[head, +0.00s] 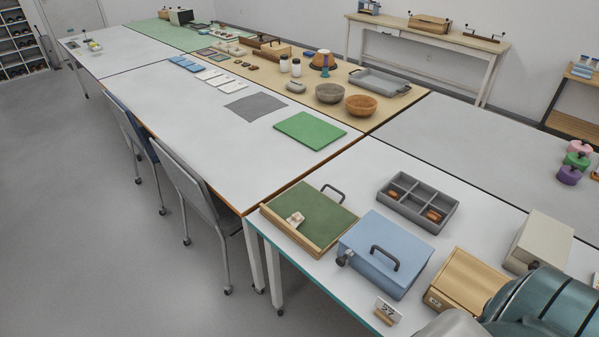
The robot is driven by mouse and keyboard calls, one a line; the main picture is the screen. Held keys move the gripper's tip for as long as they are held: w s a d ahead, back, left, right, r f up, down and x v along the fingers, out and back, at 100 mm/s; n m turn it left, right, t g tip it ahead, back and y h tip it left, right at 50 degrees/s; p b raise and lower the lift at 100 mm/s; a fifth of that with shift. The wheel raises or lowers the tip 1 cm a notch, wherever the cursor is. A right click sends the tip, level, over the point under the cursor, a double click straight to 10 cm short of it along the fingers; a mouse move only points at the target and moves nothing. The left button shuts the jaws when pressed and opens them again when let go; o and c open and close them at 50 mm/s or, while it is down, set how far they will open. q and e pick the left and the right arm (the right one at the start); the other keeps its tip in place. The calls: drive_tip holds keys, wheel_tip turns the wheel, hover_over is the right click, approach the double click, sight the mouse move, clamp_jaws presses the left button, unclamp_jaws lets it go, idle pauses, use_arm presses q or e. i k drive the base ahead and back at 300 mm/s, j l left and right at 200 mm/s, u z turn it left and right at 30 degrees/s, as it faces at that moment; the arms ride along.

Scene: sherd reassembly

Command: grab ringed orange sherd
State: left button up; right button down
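A dark grey divided tray (392,198) stands on the near white table. A pale piece (295,219) lies on a green board with a wooden frame (325,208) to the left of the tray. Neither of my grippers shows in the head view.
A blue box with a dark handle (375,243) stands in front of the tray. A wooden box (470,280), a beige box (541,238) and a small number card (387,309) are nearby. A green mat (310,131) lies on the long table. Chairs (195,180) stand at the left.

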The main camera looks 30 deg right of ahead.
sight(297, 219)
drive_tip(key=z, duration=1.05)
drive_tip(key=l, duration=0.1)
